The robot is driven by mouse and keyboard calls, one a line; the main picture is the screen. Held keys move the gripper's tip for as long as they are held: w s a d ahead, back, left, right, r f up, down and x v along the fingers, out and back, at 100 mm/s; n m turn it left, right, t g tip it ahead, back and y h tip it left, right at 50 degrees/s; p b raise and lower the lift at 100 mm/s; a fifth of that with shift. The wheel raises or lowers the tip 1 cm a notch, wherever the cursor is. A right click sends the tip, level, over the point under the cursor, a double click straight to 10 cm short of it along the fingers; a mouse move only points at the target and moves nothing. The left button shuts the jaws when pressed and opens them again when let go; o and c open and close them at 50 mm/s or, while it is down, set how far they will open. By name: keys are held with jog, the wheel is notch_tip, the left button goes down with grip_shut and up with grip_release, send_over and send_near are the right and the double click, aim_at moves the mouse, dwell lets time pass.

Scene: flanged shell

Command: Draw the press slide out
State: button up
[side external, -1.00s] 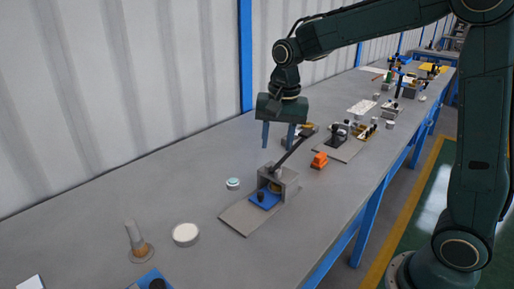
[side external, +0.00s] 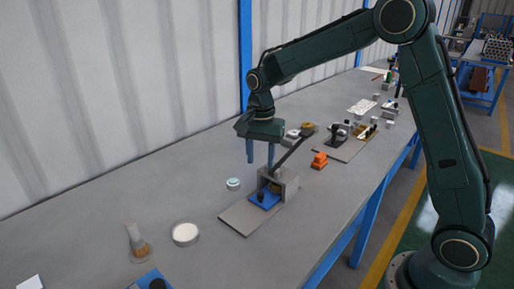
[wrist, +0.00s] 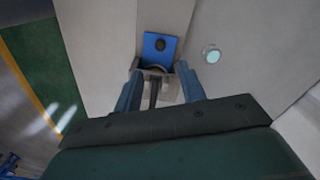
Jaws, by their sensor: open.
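The press is a grey block (side external: 287,183) on a flat grey base plate (side external: 240,217), with a dark lever slanting up from it. The blue press slide (side external: 262,200) with a dark knob (side external: 261,195) sits at the block's front, partly under it. My gripper (side external: 260,158) is open and empty, fingers down, above and behind the press in the side view. The lever (wrist: 153,95) shows between my gripper's blue fingers (wrist: 162,92).
A small round teal-topped part (side external: 233,184) stands left of the press. The bench left of the press is mostly clear.

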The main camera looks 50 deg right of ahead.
aim_at(260, 193)
notch_tip(260, 193, down, 13)
jog(key=shift+r, duration=0.2)
dwell(0.4)
grip_shut()
